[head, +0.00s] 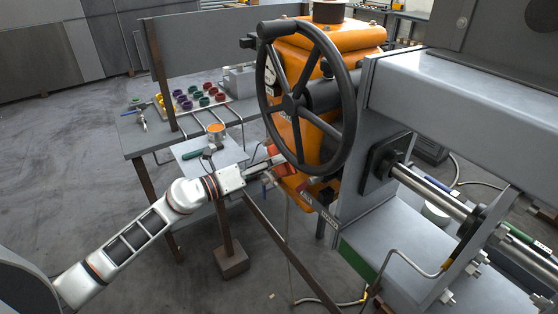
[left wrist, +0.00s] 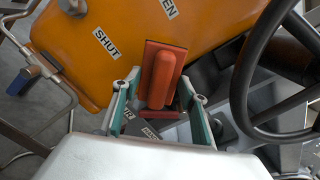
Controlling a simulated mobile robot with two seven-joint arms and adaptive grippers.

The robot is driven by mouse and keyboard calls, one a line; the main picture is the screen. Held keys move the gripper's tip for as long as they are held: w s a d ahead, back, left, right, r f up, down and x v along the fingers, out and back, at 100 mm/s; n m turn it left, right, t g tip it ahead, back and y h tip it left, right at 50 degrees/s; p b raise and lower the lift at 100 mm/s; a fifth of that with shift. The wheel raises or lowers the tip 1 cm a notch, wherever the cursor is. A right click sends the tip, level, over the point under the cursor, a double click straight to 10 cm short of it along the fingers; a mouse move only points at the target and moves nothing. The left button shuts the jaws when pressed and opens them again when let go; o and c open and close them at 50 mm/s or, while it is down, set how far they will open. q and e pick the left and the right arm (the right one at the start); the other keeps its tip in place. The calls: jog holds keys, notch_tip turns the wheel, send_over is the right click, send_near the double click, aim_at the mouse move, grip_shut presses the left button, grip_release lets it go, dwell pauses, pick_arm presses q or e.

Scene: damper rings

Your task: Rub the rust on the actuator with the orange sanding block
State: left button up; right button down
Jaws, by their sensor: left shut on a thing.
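The orange actuator (head: 330,35) stands behind a black handwheel (head: 263,85); its housing also fills the top of the left wrist view (left wrist: 95,45). My left gripper (head: 264,166) is at the lower left of the actuator, beside the wheel rim. It is shut on the orange sanding block (left wrist: 161,76), whose red-orange handle sits between the fingers (left wrist: 158,112). The block is close to the housing; I cannot tell whether it touches. I cannot make out a rust patch. My right gripper is not in view.
A grey workbench (head: 150,140) at the left holds a tray of coloured rings (head: 195,104) and an orange-topped cup (head: 216,131). The handwheel (left wrist: 240,85) is close to the right of my left gripper. A grey beam (head: 460,95) and pipes fill the right.

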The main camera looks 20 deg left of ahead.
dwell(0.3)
pick_arm(q)
jog(key=shift+v, duration=1.45)
